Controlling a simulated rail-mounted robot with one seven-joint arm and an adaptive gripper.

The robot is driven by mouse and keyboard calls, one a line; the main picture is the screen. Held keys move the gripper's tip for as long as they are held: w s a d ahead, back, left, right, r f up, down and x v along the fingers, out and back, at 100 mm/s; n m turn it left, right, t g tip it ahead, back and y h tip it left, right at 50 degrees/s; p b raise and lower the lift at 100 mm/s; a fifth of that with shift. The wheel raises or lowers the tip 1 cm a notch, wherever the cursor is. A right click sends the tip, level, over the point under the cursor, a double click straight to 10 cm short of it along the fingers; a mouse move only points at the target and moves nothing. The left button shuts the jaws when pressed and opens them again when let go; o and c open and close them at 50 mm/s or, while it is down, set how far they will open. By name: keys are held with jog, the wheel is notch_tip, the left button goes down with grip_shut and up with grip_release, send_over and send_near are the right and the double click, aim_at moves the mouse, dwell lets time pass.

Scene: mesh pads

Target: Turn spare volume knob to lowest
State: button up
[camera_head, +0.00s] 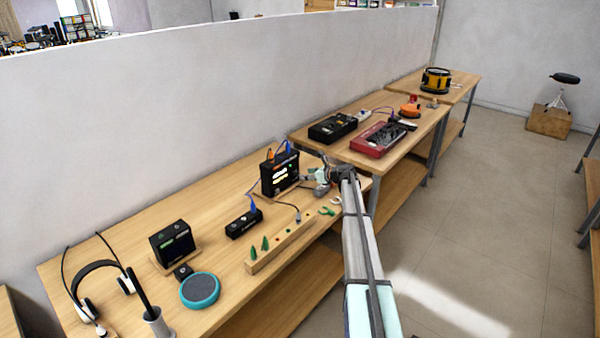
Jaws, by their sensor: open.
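I cannot pick out the spare volume knob for certain; controls on the devices are too small to tell. My gripper (318,182) is over the right end of the near wooden table (130,215). It is open and appears empty, though its fingers are small in this view. Just left of it stands a black box (267,183) with lit panels and orange and blue cables. I cannot tell whether the gripper touches it. A low black box (240,227) with a blue cable lies nearer, to the left.
A wooden strip with green pegs (280,252) runs along the table's front. A black device (333,127) and red mixer (375,143) sit on the farther table. The right aisle is clear.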

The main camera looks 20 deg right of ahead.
aim_at(298, 173)
jog(key=shift+p+x, duration=0.6)
jog(key=shift+x, duration=2)
jog(key=shift+c, duration=0.3)
grip_shut()
